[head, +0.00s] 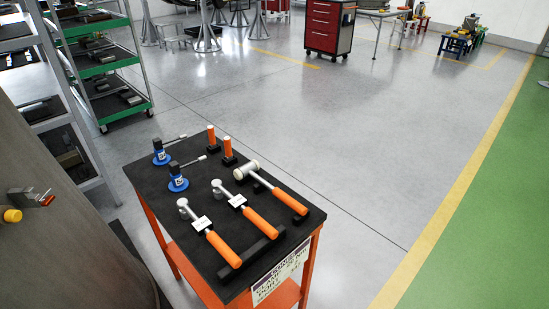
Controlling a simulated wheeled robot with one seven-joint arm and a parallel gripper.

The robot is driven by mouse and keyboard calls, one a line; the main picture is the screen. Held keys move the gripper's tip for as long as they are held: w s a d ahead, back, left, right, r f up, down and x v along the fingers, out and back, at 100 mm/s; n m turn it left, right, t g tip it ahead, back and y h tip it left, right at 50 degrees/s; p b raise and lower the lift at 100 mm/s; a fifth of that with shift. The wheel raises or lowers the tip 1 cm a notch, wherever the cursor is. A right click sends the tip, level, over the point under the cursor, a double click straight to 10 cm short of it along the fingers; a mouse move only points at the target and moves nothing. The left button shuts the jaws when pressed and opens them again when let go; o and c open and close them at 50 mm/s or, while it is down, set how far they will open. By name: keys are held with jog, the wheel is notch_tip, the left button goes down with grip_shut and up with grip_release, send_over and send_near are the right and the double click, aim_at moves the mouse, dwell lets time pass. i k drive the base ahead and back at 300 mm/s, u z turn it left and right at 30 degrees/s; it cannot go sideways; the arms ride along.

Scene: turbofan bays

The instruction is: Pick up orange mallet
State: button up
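The orange mallet (288,201) lies on the right side of a black-topped orange table (137,177). It has a pale cylindrical head toward the back and an orange handle pointing to the front right. The handle end seems to rest on a small black block. Two other orange-handled tools with white tags lie beside it, the nearer one (257,221) just left of the mallet and the other (222,247) farther left. My gripper is not in view.
Two blue-based tools (177,182) and two upright orange-handled pieces (227,147) stand at the table's back. A large brown curved surface (60,230) fills the lower left. A green-edged shelf rack (100,71) is behind. Floor right of the table is clear; a red cabinet (325,30) stands farther back.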

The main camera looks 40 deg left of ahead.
aim_at(249, 169)
jog(key=u, duration=0.8)
jog(key=i, duration=0.9)
jog(key=u, duration=1.25)
jog(key=i, duration=0.25)
jog(key=u, duration=0.2)
